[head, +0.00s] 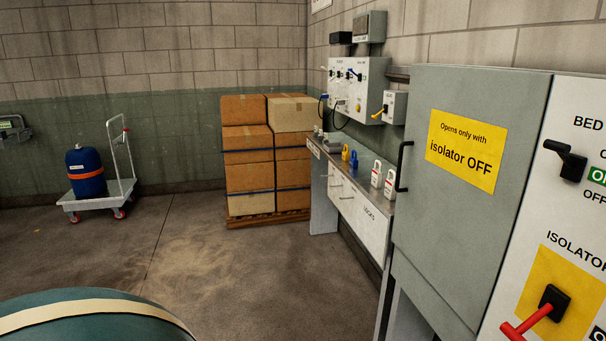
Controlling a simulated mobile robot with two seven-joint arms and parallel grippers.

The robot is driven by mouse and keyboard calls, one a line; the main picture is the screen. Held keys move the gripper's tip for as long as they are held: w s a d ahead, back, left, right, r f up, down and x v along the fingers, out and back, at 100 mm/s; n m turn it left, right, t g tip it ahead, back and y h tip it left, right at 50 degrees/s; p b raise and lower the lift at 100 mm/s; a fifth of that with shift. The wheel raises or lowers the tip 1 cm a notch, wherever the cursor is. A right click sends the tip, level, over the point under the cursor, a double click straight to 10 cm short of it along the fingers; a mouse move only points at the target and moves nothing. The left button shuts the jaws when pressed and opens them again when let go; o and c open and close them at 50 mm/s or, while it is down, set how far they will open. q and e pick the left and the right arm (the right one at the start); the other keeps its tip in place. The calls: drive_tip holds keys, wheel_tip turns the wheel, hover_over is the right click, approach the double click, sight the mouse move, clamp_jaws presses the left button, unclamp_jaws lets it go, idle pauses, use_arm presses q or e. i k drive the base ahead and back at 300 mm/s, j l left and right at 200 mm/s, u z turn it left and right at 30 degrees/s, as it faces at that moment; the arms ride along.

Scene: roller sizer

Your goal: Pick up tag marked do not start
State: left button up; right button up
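Two small white pieces with red marks stand on the narrow bench along the right wall: a nearer one (389,183) and a farther one (376,174). They look like tags or padlocks, but their print is too small to read. I cannot tell which, if either, is marked do not start. A blue padlock-like piece (354,161) and a yellow one (345,153) stand farther along the bench (359,212). Neither of my grippers is in view.
A grey cabinet (460,200) with a black handle stands right of the bench, beside a white isolator panel (573,230) with a red handle. Stacked boxes (248,145) stand on a pallet behind. A trolley (98,199) carries a blue drum (86,172). The middle floor is clear.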

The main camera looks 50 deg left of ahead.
sight(377, 175)
drive_tip(key=u, duration=1.05)
drive_tip(key=z, duration=0.45)
drive_tip(key=i+j+z, duration=0.1)
drive_tip(key=z, duration=0.3)
drive_tip(key=j+z, duration=0.2)
drive_tip(key=z, duration=0.25)
drive_tip(key=i+j+z, duration=0.1)
drive_tip(key=j+z, duration=0.25)
drive_tip(key=j, duration=0.15)
drive_tip(key=j+z, duration=0.35)
drive_tip(key=j, duration=0.15)
drive_tip(key=j+z, duration=0.35)
drive_tip(key=j, duration=1.1)
drive_tip(key=k+j, duration=0.15)
drive_tip(key=j, duration=0.25)
drive_tip(key=j+z, duration=0.1)
drive_tip(key=j, duration=0.25)
drive_tip(key=k, duration=0.05)
